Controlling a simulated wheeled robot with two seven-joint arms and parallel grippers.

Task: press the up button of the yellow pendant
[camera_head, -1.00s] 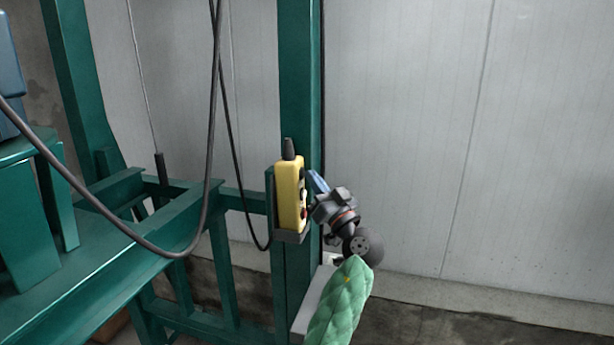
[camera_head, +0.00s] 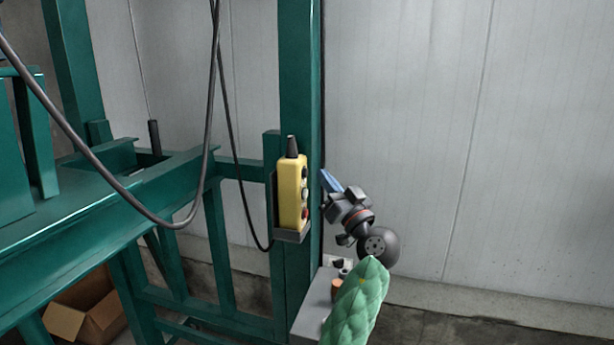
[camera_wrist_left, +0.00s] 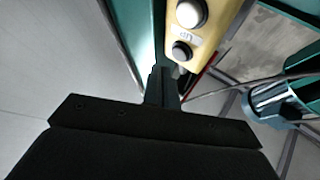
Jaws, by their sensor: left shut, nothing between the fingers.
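The yellow pendant (camera_head: 289,192) sits upright in a dark holder on the green post, its buttons facing right. In the left wrist view the pendant (camera_wrist_left: 222,22) shows a white button (camera_wrist_left: 191,13), a black button (camera_wrist_left: 181,50) and a small label (camera_wrist_left: 186,35) between them that looks like "up" upside down. My left gripper (camera_head: 328,181) is shut and empty, just right of the pendant with a small gap. In the left wrist view its fingers (camera_wrist_left: 162,82) point towards the black button; I cannot tell if they touch it. My right gripper is not in view.
The green post (camera_head: 300,80) and green frame (camera_head: 100,215) stand behind and left of the pendant. A black cable (camera_head: 130,190) loops across the left. An open cardboard box (camera_head: 88,312) is on the floor. The wall side to the right is clear.

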